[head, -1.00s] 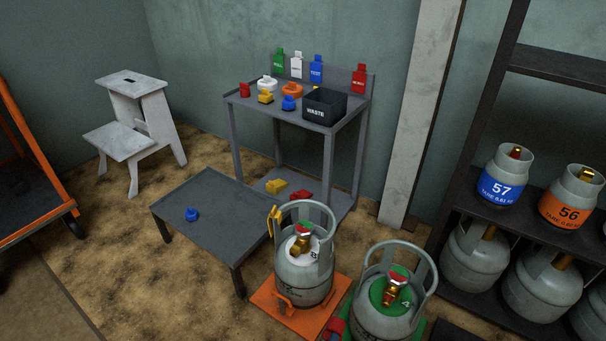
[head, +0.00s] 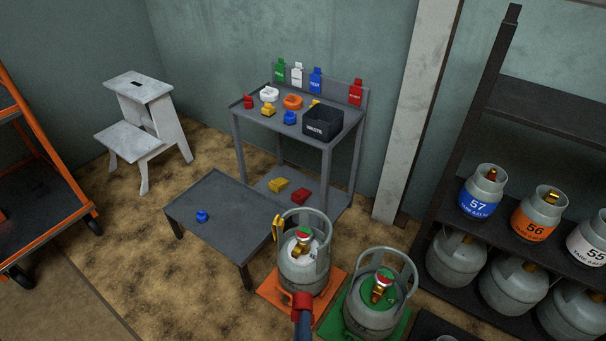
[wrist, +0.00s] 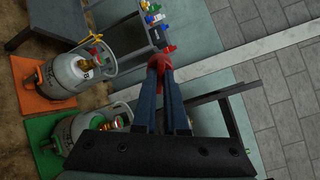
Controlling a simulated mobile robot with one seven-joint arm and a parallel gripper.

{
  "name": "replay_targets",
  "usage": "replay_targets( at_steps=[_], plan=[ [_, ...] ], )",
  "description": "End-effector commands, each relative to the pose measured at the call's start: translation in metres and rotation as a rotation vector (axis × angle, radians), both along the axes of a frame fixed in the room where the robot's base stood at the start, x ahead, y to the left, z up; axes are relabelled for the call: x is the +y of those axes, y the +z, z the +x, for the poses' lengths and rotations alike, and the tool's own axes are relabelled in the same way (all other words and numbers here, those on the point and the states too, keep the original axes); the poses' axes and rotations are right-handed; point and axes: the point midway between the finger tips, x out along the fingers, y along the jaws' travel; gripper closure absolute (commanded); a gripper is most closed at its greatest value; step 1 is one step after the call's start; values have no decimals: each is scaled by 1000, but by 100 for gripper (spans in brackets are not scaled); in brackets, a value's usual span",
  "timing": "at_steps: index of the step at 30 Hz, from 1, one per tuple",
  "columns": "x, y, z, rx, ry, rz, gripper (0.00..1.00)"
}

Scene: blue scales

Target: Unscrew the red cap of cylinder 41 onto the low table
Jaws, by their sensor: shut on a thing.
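My gripper (head: 303,313) is shut on a small red piece, seemingly the red cap (head: 303,299). In the wrist view the cap (wrist: 160,58) shows at the tips of my blue fingers (wrist: 160,75). It is held in the air, in front of the cylinder on the orange base in the head view. The green-collared cylinder (head: 368,318), marked with a number starting with 4, stands upright to the right, apart from my gripper. It has a brass valve with red on top; its full number is unreadable. The low table (head: 225,230) is at the left.
A grey cylinder (head: 302,276) with a white collar stands on an orange base, near the low table's right edge. A blue cap (head: 202,216) lies on the table; the rest of its top is clear. A workbench (head: 262,115) with coloured parts stands behind.

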Motion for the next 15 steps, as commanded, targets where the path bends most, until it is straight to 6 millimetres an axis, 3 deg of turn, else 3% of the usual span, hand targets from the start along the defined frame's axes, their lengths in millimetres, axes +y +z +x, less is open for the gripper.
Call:
replay_targets(
  at_steps=[1,15],
  plan=[
    [1,23,0,1,2,0,100],
    [1,112,-6,3,-1,2,100]
  ],
)
